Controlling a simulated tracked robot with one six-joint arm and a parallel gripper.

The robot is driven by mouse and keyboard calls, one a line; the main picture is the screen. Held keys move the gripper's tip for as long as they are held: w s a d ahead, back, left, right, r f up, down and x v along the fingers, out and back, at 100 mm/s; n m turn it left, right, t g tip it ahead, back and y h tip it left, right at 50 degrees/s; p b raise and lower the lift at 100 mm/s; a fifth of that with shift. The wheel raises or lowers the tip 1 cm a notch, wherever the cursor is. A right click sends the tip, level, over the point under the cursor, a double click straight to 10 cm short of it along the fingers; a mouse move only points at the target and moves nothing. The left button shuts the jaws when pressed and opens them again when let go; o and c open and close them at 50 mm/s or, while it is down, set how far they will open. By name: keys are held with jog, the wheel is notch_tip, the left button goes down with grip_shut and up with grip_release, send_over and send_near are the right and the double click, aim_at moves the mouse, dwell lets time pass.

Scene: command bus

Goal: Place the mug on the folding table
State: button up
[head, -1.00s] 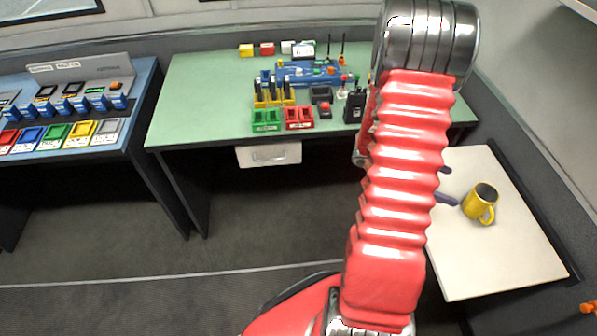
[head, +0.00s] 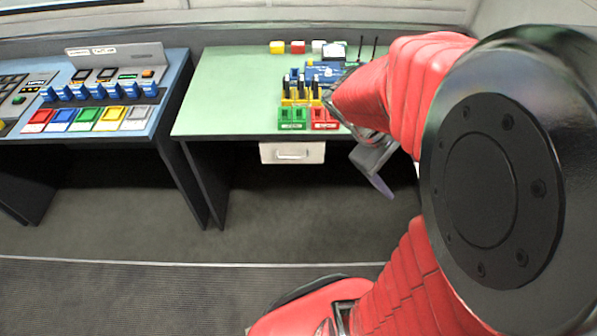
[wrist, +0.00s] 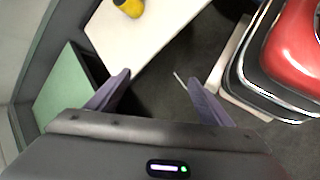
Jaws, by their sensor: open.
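The yellow mug (wrist: 130,7) stands on the white folding table (wrist: 150,32) at the top of the wrist view, partly cut off by the frame edge. My gripper (wrist: 160,88) is open and empty, its two purple fingers spread apart. The mug is clear of the fingers, beyond the left fingertip in that view. In the head view my gripper (head: 375,175) hangs in front of the green table, with only part of it showing. My arm hides the folding table and the mug there.
A green table (head: 215,95) holds coloured bins, a blue tray and small devices; a white drawer (head: 292,153) hangs beneath it. A blue console desk (head: 175,80) with coloured trays stands at left. The dark floor (head: 100,215) between is clear.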

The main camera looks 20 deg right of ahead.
jog(key=a+r+m+t+y, duration=0.1)
jog(key=a+r+t+y, duration=0.2)
jog(key=a, duration=0.9)
jog(key=w+a+r+m+t+y, duration=0.1)
jog(key=a+r+t+y, duration=0.2)
jog(key=a, duration=0.9)
notch_tip(320, 180, up, 4)
jog(key=shift+w+a+f+m+t, duration=0.2)
jog(key=shift+m+t, duration=0.2)
jog(key=shift+t, duration=0.6)
